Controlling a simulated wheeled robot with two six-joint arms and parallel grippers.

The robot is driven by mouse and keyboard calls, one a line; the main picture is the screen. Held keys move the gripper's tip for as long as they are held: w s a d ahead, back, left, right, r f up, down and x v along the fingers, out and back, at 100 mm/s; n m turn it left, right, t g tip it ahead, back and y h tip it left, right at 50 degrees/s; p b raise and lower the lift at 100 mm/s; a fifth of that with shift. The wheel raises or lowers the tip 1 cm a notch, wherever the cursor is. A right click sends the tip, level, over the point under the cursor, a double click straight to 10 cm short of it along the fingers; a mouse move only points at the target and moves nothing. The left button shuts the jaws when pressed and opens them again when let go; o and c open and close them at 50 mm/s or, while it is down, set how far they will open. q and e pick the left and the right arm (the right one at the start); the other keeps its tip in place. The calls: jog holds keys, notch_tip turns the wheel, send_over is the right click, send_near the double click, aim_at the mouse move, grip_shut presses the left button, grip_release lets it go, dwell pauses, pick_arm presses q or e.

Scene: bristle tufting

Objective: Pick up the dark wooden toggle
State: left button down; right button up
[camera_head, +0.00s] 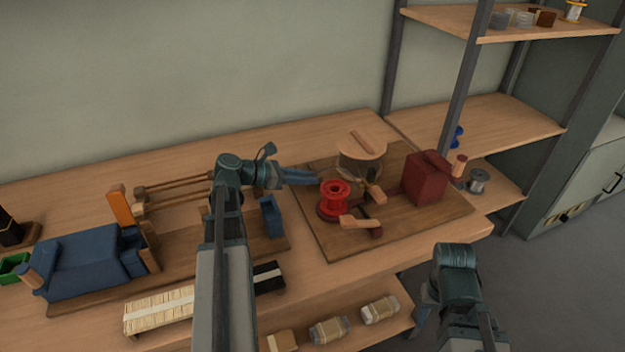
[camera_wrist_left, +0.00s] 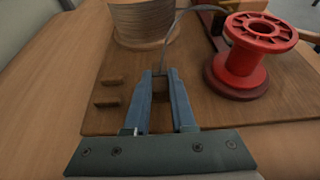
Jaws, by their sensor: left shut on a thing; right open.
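Two similar small wooden pegs (camera_wrist_left: 112,80) lie on the board just left of the fingers. A thin wire (camera_wrist_left: 172,45) comes down close behind the fingertips. My right gripper (camera_head: 424,298) is open, low in front of the bench; its fingers are hard to make out.
A red spool (camera_head: 335,195) stands right of my left gripper, and a round wire-wound drum (camera_head: 358,165) behind it. A dark red block (camera_head: 426,178) is at the board's right.

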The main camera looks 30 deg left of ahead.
pick_arm(q)
notch_tip(320, 180, up, 10)
jog(key=p, duration=1)
pick_arm(e)
notch_tip(320, 180, up, 10)
pick_arm(q)
jog(key=shift+r, duration=0.1)
pick_arm(e)
jog(key=shift+d+r, duration=0.1)
